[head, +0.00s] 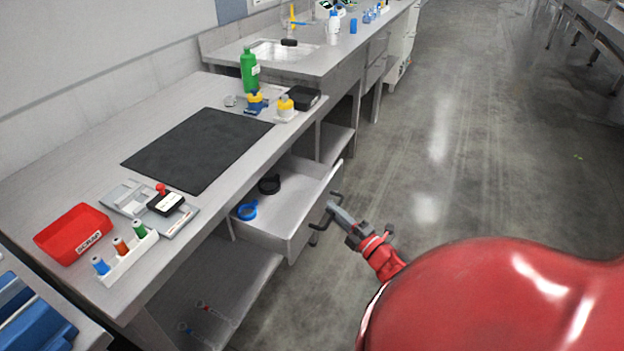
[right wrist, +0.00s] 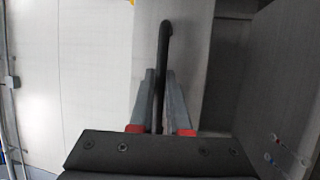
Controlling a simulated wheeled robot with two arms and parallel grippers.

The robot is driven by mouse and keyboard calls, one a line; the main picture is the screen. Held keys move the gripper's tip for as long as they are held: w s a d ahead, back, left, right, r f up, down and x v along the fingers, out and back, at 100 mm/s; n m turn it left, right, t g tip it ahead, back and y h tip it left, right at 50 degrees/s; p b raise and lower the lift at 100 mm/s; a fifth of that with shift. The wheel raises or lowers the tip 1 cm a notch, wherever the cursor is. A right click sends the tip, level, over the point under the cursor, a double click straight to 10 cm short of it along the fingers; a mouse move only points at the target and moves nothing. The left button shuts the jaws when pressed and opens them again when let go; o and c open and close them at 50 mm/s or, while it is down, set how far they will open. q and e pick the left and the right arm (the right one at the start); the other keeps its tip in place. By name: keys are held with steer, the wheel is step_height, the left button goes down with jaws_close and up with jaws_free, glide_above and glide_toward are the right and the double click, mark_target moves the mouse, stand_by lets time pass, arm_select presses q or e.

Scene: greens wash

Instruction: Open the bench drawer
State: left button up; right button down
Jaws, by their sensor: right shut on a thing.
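The bench drawer (head: 280,237) is pulled out from under the bench top in the head view. Its inside shows a blue ring (head: 247,210) and a black ring (head: 269,185). A dark bar handle (head: 322,226) is on its front. My right gripper (head: 333,211) is at the handle. In the right wrist view its fingers (right wrist: 160,100) are shut on the dark handle bar (right wrist: 162,60), which runs between them. My left gripper is not in view.
The bench top holds a black mat (head: 197,148), a red bin (head: 74,234), a rack of spools (head: 128,257) and a green bottle (head: 250,71). A lower shelf (head: 225,285) lies below the drawer. The grey floor (head: 430,150) to the right is clear.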

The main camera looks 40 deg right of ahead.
steer(key=shift+s+d+p, duration=0.1)
steer(key=shift+s+d, duration=0.25)
steer(key=shift+s, duration=0.55)
steer(key=shift+s+d+p, duration=0.1)
steer(key=shift+s+d, duration=0.3)
steer(key=shift+s, duration=0.45)
steer(key=shift+s+d+p, duration=0.1)
steer(key=shift+s+d, duration=0.25)
steer(key=shift+s, duration=0.55)
steer(key=c, duration=0.9)
jaws_free()
steer(key=s+f, duration=0.1)
steer(key=s, duration=0.4)
steer(key=s+f, duration=0.1)
steer(key=s, duration=0.5)
steer(key=s+f, duration=0.1)
steer(key=s, duration=0.5)
steer(key=shift+b, duration=0.35)
